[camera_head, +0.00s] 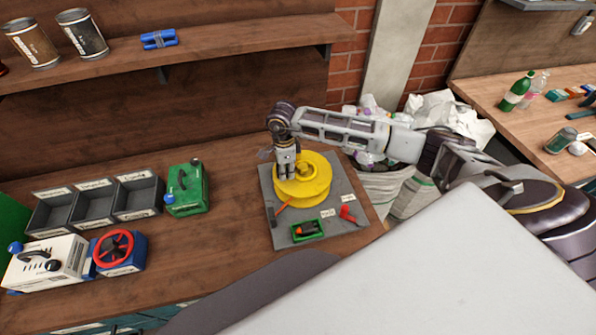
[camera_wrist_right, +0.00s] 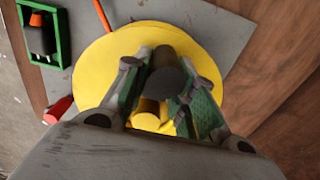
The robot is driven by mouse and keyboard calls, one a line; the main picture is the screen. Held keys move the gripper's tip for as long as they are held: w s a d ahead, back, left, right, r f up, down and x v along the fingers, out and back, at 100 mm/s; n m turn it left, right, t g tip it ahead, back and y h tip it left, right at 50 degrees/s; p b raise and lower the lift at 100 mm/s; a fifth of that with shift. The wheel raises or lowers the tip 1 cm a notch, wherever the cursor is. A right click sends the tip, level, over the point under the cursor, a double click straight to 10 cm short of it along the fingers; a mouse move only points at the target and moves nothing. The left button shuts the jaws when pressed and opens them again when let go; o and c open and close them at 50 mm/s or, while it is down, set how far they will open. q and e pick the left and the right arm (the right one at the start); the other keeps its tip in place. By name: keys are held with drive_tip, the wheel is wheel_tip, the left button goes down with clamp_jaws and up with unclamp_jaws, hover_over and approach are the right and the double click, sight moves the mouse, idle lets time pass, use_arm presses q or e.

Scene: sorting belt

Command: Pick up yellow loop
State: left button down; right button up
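The yellow loop (camera_head: 315,187) is a thick, round yellow piece lying on a grey mat (camera_head: 282,232) on the bench. In the right wrist view, the yellow loop (camera_wrist_right: 92,75) is below the fingers, partly hidden by them. My right gripper (camera_head: 287,172) points down over its left part. In the wrist view, my right gripper (camera_wrist_right: 160,100) has its green-padded fingers apart. A dark rounded part (camera_wrist_right: 168,78) and a small yellow part show between them. I cannot tell whether the fingers touch these. My left gripper is not in view.
A green tray with a dark item (camera_head: 308,230), a red tool (camera_head: 349,215) and an orange stick (camera_head: 290,206) surround the loop's front. A green canister (camera_head: 187,190) and grey bins (camera_head: 93,207) stand left. A shelf (camera_head: 230,38) runs above.

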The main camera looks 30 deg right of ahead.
drive_tip(key=shift+c, duration=1)
wheel_tip(320, 180, up, 10)
drive_tip(key=b, duration=0.1)
drive_tip(key=shift+b, duration=0.4)
drive_tip(key=shift+d+f, duration=0.1)
